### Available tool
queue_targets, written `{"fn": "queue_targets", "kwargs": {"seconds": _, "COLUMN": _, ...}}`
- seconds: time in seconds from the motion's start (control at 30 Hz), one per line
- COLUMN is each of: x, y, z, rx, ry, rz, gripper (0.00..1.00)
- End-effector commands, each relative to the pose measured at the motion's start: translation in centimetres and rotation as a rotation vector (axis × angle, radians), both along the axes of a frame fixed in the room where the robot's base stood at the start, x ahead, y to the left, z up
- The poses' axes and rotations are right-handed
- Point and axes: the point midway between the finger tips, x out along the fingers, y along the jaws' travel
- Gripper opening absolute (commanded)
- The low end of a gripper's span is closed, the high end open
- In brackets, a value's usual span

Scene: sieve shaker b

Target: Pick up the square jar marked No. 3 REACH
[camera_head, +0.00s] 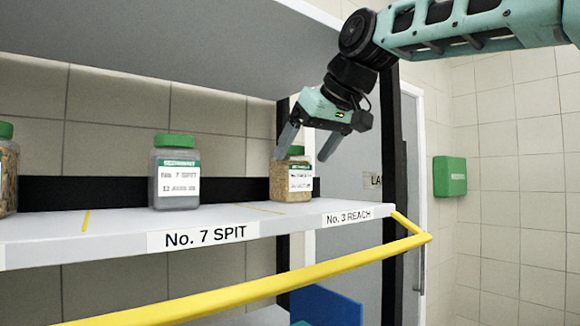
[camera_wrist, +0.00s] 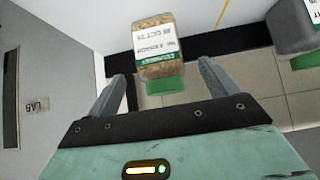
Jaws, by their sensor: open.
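The square jar marked No. 3 REACH (camera_head: 292,183) stands upright at the right end of the white shelf, above the shelf label "No. 3 REACH" (camera_head: 348,216). It has a green lid, a white and green label and tan grainy contents. My gripper (camera_head: 309,158) is open and empty above the jar, pointing down, with a finger to either side of the lid in the picture. In the wrist view the jar (camera_wrist: 158,62) appears upside down between the two open fingers, slightly ahead of the tips. I cannot tell whether a finger touches it.
A grey jar with a green lid, No. 7 SPIT (camera_head: 175,175), stands left on the shelf (camera_head: 120,225). Another jar (camera_head: 7,170) is cut off at the left edge. A yellow rail (camera_head: 270,282) runs along the front. A higher shelf (camera_head: 170,45) hangs above. A dark upright (camera_head: 391,150) stands right.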

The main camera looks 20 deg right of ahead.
Motion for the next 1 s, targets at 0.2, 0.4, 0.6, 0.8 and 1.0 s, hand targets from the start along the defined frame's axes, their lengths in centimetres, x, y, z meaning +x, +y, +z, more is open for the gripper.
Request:
{"fn": "queue_targets", "kwargs": {"seconds": 0.2, "x": 1.5, "y": 0.5, "z": 0.2, "rx": -0.001, "ry": 0.002, "rz": 0.001, "gripper": 0.85}}
{"fn": "queue_targets", "kwargs": {"seconds": 0.4, "x": 3.7, "y": 1.2, "z": -2.1, "rx": -0.002, "ry": 0.005, "rz": 0.001, "gripper": 0.85}}
{"fn": "queue_targets", "kwargs": {"seconds": 0.6, "x": 4.9, "y": 1.6, "z": -3.5, "rx": -0.001, "ry": 0.001, "rz": -0.001, "gripper": 0.85}}
{"fn": "queue_targets", "kwargs": {"seconds": 0.8, "x": 5.0, "y": 1.6, "z": -3.6, "rx": -0.001, "ry": 0.000, "rz": -0.001, "gripper": 0.85}}
{"fn": "queue_targets", "kwargs": {"seconds": 1.0, "x": 4.9, "y": 1.6, "z": -3.6, "rx": -0.001, "ry": 0.000, "rz": -0.001, "gripper": 0.38}}
